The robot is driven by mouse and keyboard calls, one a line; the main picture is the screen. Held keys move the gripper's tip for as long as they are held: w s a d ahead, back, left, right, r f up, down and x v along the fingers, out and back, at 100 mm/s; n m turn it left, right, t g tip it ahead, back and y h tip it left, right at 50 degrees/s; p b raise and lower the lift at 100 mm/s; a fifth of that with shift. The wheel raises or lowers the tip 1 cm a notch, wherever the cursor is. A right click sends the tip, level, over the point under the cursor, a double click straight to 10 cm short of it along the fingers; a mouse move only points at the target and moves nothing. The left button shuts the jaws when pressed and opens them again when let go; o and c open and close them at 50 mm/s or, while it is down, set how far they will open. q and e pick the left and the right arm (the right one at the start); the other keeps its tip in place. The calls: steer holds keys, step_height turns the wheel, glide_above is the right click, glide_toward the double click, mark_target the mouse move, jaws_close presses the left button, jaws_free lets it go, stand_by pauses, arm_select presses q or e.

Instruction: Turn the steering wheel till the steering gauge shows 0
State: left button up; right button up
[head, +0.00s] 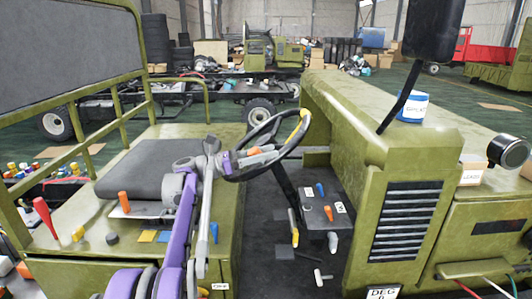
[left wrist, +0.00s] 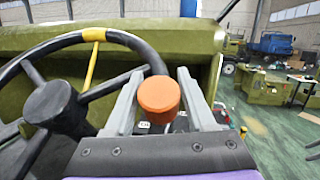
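The black steering wheel (head: 284,149) stands on a slanted column in the olive cab, with a yellow section on its upper rim. It also fills the left of the left wrist view (left wrist: 57,107). An orange spinner knob (left wrist: 159,97) sits at the wheel's rim. My left gripper (head: 258,156) reaches the wheel from the seat side. In the left wrist view its two grey fingers (left wrist: 162,92) lie close against both sides of the knob. A plate marked DEG (head: 383,293), apparently the gauge, is cut by the bottom edge; its digit is only partly visible. My right gripper is out of view.
A dark seat (head: 150,170) and a red lever (head: 44,214) are at left. The olive hood (head: 350,115) with a black grille (head: 408,220) stands at right.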

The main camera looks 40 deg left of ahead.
arm_select(q)
steer(key=shift+o, duration=1)
steer(key=b+v, duration=0.1)
steer(key=v, duration=0.9)
steer(key=shift+s+a, duration=0.25)
steer(key=shift+a, duration=0.05)
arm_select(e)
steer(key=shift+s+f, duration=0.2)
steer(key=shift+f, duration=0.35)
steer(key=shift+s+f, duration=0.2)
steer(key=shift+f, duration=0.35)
arm_select(q)
steer(key=shift+f, duration=0.1)
